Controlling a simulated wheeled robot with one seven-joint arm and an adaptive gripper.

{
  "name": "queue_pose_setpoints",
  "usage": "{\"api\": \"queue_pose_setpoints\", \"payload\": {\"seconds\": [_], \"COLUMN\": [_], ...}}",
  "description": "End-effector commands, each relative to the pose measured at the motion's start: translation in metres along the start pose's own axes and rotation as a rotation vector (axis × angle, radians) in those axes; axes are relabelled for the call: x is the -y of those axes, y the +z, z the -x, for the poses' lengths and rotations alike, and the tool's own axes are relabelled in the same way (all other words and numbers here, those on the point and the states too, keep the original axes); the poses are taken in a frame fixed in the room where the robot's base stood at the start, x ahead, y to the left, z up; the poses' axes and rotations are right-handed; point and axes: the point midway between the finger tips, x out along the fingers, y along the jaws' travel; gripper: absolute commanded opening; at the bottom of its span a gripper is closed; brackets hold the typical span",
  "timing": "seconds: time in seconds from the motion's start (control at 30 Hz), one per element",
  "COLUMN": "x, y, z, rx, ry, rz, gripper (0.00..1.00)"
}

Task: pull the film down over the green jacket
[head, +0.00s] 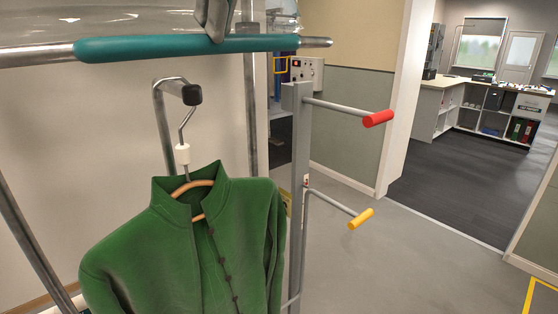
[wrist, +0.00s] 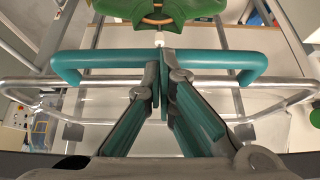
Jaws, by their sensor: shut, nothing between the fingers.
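The green jacket (head: 185,250) hangs on a wooden hanger (head: 190,187) from a hook; part of it shows at the top of the wrist view (wrist: 185,8). A teal-covered bar (head: 130,48) crosses above the jacket, and its teal grip also shows in the wrist view (wrist: 100,60). Clear, shiny film (head: 100,18) shows above the bar. My gripper (head: 217,36) is shut, with its fingertips overlapping the bar in the picture. In the wrist view my gripper (wrist: 163,62) has its fingertips together across the bar's line; whether they touch it is unclear.
A grey post (head: 298,180) right of the jacket carries a red-tipped arm (head: 375,118) and a yellow-tipped arm (head: 358,219). A control box (head: 305,70) is behind it. The floor to the right is clear, with a doorway and white shelving beyond.

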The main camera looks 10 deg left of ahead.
Motion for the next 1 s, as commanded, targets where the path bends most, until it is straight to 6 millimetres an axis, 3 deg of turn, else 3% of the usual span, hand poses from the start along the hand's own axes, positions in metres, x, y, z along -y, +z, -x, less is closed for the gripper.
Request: {"api": "queue_pose_setpoints", "payload": {"seconds": [0.03,1.0], "x": [-0.004,-0.003], "y": [0.005,0.079], "z": [-0.012,-0.132], "rx": [0.003,0.003], "ry": [0.002,0.003], "rz": [0.0,-0.002], "gripper": [0.0,0.0]}}
